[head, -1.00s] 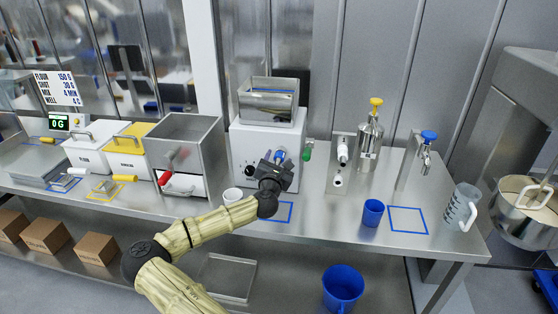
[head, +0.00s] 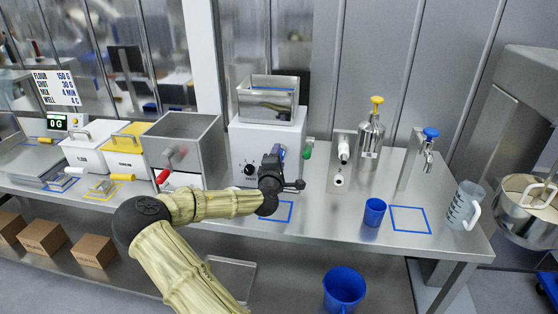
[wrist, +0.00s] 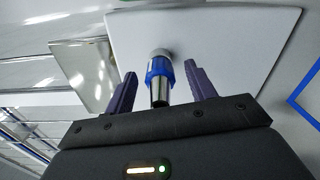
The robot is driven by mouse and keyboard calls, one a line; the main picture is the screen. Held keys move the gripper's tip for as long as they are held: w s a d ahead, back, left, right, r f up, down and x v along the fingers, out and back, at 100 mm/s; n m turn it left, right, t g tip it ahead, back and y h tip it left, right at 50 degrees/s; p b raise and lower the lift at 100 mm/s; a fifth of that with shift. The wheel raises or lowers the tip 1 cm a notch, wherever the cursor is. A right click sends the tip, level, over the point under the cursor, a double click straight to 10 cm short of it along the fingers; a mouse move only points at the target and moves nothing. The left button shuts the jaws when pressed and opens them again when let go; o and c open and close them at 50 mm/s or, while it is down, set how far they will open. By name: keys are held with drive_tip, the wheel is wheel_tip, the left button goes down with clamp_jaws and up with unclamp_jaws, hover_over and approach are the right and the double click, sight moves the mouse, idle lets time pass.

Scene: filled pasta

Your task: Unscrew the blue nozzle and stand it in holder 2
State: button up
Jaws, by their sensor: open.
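The blue nozzle (wrist: 158,70) with a silver tip sits on the white machine's front, between my fingers in the wrist view. In the head view only a bit of its blue (head: 282,152) shows beside my gripper (head: 273,163). My gripper (wrist: 160,82) is open, one finger on each side of the nozzle, with a visible gap to each. The white machine (head: 243,148) has a steel hopper on top and a black knob. I cannot make out which fixture is holder 2.
A green handle (head: 307,149) sticks out at the machine's right. A blue outlined square (head: 287,219) lies bare below my gripper.

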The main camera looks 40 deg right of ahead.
drive_tip(key=m+b, duration=0.1)
drive_tip(key=m, duration=0.2)
drive_tip(key=shift+f, duration=0.1)
drive_tip(key=m+b, duration=0.2)
drive_tip(key=m, duration=0.1)
drive_tip(key=shift+m, duration=0.4)
drive_tip(key=m+b, duration=0.2)
drive_tip(key=m, duration=0.1)
drive_tip(key=shift+f+m+b, duration=0.1)
drive_tip(key=shift+m+b, duration=0.3)
drive_tip(key=shift+r+m, duration=0.2)
drive_tip(key=shift+m, duration=0.2)
